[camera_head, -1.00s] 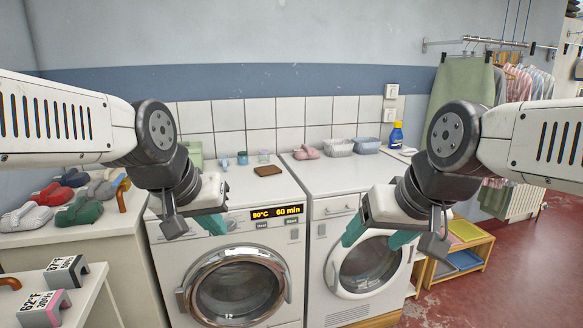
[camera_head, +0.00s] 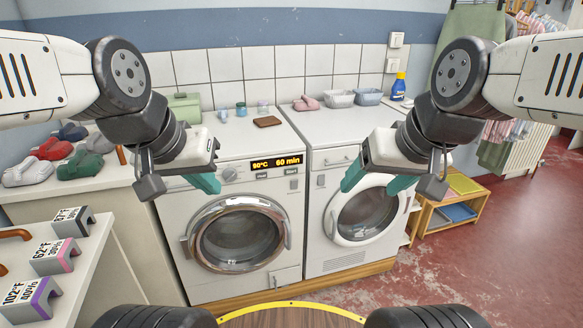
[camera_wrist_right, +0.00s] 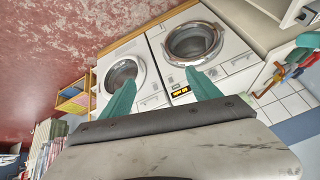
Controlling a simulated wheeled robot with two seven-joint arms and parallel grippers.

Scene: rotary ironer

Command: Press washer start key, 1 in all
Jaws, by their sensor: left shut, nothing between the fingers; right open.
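The washer (camera_head: 172,225) is the left of two white front-loaders, with a chrome-ringed round door. Its display (camera_head: 275,163) reads 90°C and 60 min in yellow. Below the display sit two small keys; the right one (camera_head: 291,171) appears to be labelled Start, and the left label is too small to read surely. My left gripper (camera_head: 208,184) is shut and empty, in front of the washer's panel, left of the display. My right gripper (camera_head: 372,184) is open and empty, in front of the right machine. Its teal fingers (camera_wrist_right: 162,95) stand wide apart in the right wrist view.
The dryer-like right machine (camera_head: 318,235) stands beside the washer. Labelled blocks (camera_head: 70,222) stand on a shelf at lower left. A wooden rack (camera_head: 452,205) stands right. The red floor is open at right.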

